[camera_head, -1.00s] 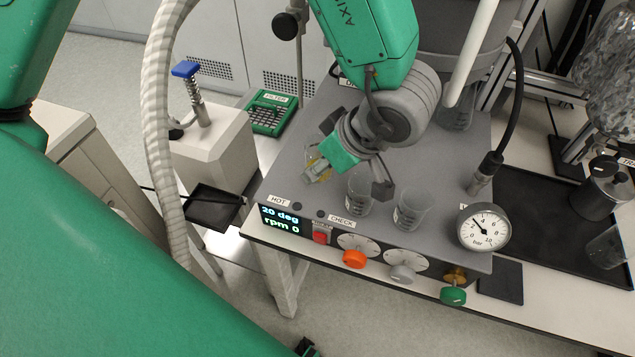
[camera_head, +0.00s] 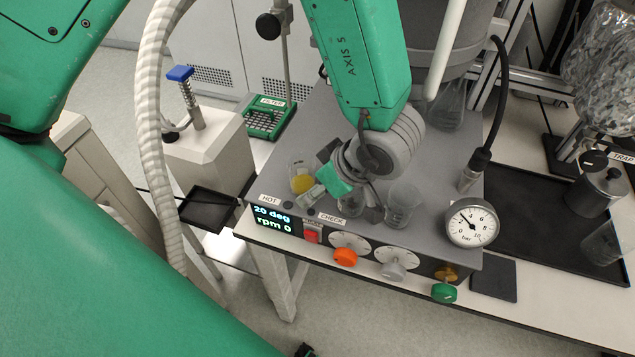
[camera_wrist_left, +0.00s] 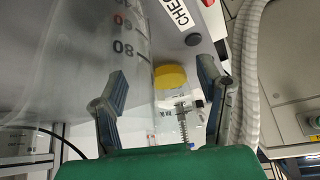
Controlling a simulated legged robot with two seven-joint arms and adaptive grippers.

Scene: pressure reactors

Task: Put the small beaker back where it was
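The small beaker (camera_head: 302,182), clear with yellow contents, is upright at the left front of the grey reactor top, behind the HOT label. My left gripper (camera_head: 320,172) is low beside it, on its right, with its fingers reaching around it. In the left wrist view the fingers (camera_wrist_left: 162,88) are spread, and the yellow contents (camera_wrist_left: 170,77) show between them with clear room on the left side. The picture there is roughly upside down. Glass contact with the reactor top is hard to see. My right gripper is not in view.
Two empty clear beakers stand close to the right of my gripper; one (camera_head: 402,205) shows plainly, the other is partly hidden. A marked beaker (camera_wrist_left: 110,60) fills the wrist view's left. A pressure gauge (camera_head: 472,223) and knobs line the front. A black tray (camera_head: 207,208) is at left.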

